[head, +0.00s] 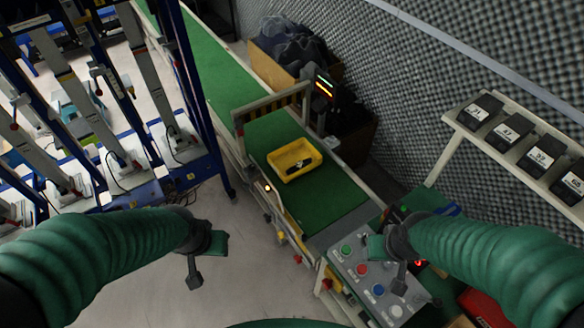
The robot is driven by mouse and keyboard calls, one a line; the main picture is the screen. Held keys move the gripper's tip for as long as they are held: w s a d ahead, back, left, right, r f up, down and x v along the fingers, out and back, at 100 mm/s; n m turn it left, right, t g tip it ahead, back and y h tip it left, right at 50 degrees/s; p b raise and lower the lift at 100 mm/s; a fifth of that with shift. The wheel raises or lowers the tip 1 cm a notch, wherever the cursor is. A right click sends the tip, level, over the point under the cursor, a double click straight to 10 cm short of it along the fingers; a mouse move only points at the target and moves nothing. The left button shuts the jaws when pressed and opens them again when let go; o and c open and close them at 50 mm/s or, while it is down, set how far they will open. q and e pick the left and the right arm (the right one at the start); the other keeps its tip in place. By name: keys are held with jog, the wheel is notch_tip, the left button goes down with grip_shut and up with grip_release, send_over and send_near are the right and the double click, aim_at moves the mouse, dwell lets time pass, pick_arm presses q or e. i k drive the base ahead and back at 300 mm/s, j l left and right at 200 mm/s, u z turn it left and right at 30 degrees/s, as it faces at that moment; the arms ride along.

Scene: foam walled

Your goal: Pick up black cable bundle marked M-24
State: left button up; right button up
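A yellow tray (283,172) sits on the green conveyor belt near the centre of the head view. My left gripper (207,260) is open and empty over the floor, left of the conveyor and nearer than the tray. My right gripper (387,266) is open and empty above the grey button panel, right of the tray and nearer. Neither gripper touches the tray.
The button panel (350,262) stands at the conveyor's near end. A gate frame (270,108) spans the belt (263,133) behind the tray. A shelf (448,152) with several labelled black boxes is at right. Blue racks (205,125) stand left. Floor (235,270) between is clear.

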aim_at(299, 164)
jog(key=i+j+z, duration=0.1)
jog(key=i+j, duration=0.45)
jog(key=j, duration=0.3)
jog(key=i+j+z, duration=0.15)
jog(key=i+j, duration=0.15)
jog(key=i+j+z, duration=0.1)
jog(key=i+j, duration=0.75)
jog(key=j, duration=0.2)
jog(key=i+j+z, duration=0.15)
jog(key=i+j, duration=0.3)
jog(key=j, duration=0.15)
